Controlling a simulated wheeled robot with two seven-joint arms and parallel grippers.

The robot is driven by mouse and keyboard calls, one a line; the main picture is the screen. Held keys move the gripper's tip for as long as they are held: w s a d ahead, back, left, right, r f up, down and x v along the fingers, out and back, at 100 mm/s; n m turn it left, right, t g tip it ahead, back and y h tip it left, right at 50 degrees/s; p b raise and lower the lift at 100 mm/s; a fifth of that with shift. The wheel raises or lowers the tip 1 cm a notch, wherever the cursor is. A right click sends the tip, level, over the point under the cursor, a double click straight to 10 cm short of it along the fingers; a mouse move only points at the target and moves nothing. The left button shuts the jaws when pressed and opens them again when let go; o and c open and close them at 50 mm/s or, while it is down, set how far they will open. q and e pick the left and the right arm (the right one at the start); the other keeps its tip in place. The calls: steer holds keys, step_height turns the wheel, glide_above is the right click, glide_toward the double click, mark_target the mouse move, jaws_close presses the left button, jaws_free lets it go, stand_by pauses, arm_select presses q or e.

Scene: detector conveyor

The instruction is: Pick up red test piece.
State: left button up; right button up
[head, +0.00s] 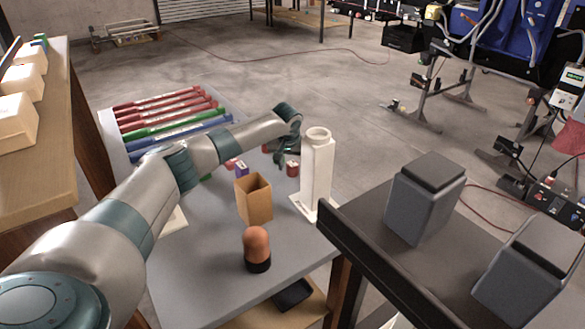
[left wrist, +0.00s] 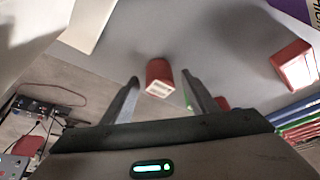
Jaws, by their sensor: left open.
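A small red test piece (head: 292,168) with a pale label stands on the grey table near the white column. In the left wrist view the red piece (left wrist: 158,72) shows between and just beyond my open fingers, with its labelled face towards me. My left gripper (head: 280,158) reaches over the far part of the table, close beside the piece; its fingers (left wrist: 160,88) are apart with nothing held. Another red block (left wrist: 294,66) lies to the right in the wrist view, and a further red bit (left wrist: 222,102) is partly hidden behind a finger. My right gripper is not in view.
The white column (head: 318,170) stands just right of the piece. A tan open box (head: 254,200), a purple block (head: 241,169) and an orange-topped black cylinder (head: 257,248) are on the table. A tray of coloured bars (head: 165,110) lies behind. A dark conveyor (head: 375,262) borders the right.

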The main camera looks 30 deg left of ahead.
mark_target(293, 163)
arm_select(q)
steer(key=shift+f, duration=0.1)
steer(key=c, duration=1.1)
steer(key=shift+c, duration=0.2)
arm_select(e)
steer(key=shift+w, duration=0.4)
steer(key=shift+s, duration=0.1)
